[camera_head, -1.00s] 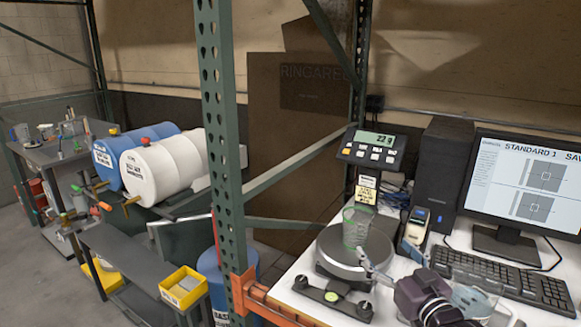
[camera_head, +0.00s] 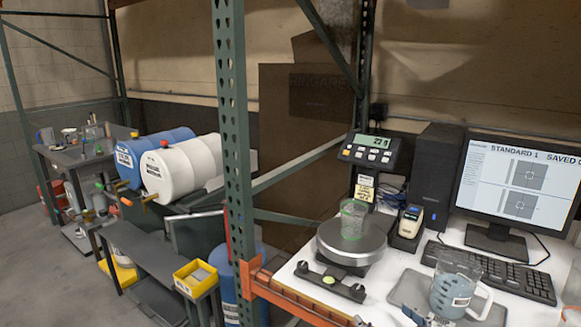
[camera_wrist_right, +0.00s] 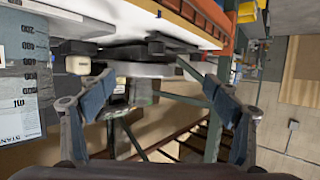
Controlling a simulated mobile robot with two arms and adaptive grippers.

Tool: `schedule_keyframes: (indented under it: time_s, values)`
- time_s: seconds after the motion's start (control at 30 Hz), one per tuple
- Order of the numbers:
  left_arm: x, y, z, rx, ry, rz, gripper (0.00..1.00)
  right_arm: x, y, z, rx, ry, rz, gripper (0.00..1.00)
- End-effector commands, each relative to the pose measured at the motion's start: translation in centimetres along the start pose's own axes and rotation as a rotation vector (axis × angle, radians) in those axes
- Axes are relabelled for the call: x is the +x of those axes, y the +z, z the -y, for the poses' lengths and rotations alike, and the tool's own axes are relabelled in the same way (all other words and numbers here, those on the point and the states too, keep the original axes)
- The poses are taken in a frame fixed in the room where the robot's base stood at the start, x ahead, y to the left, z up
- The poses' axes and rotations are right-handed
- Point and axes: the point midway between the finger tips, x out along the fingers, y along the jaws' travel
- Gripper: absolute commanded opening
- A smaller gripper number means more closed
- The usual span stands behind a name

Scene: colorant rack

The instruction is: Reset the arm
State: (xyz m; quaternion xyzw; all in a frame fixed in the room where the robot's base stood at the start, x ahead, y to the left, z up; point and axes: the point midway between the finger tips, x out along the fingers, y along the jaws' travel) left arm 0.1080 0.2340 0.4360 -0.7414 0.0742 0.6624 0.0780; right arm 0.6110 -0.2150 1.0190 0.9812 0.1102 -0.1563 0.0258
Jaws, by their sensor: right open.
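My right gripper (camera_wrist_right: 162,88) is open and empty, its two grey fingers spread apart in the right wrist view. In the head view only small parts of it show at the bottom edge. A clear glass beaker (camera_head: 353,219) stands upright on the round scale pan (camera_head: 350,253), apart from the gripper. My left gripper is not in view.
The scale's display (camera_head: 371,150) reads about 22 g. A monitor (camera_head: 520,185), keyboard (camera_head: 490,268), dark speaker box (camera_head: 433,170) and handheld device (camera_head: 410,220) crowd the table. A green rack post (camera_head: 236,130) rises at its left. Blue and white drums (camera_head: 185,170) lie further left.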

Motion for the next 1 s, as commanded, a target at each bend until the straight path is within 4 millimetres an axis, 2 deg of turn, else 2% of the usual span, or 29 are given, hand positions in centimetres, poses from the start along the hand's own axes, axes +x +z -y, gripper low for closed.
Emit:
schedule_keyframes:
  time_s: [0.03,0.17,0.3,0.4,0.6,0.8,1.0]
  values:
    - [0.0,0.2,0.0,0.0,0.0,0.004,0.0,-0.8,1.9,0.8,-0.001,-0.004,0.051,0.82]
    - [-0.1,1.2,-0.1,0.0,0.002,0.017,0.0,-3.5,7.3,2.9,-0.005,-0.009,0.209,0.82]
    - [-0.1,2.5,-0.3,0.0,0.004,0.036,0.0,-8.8,14.2,5.3,-0.003,-0.005,0.436,0.82]
    - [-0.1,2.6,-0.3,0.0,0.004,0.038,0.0,-12.6,17.8,6.4,0.0,0.006,0.573,0.82]
    - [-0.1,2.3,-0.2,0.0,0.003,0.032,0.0,-19.4,22.3,7.8,0.014,0.03,0.785,0.82]
    - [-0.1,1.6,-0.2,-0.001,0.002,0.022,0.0,-25.6,25.0,8.7,0.035,0.057,0.959,0.82]
    - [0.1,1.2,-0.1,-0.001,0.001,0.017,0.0,-23.0,28.9,8.6,0.032,0.054,0.971,0.82]
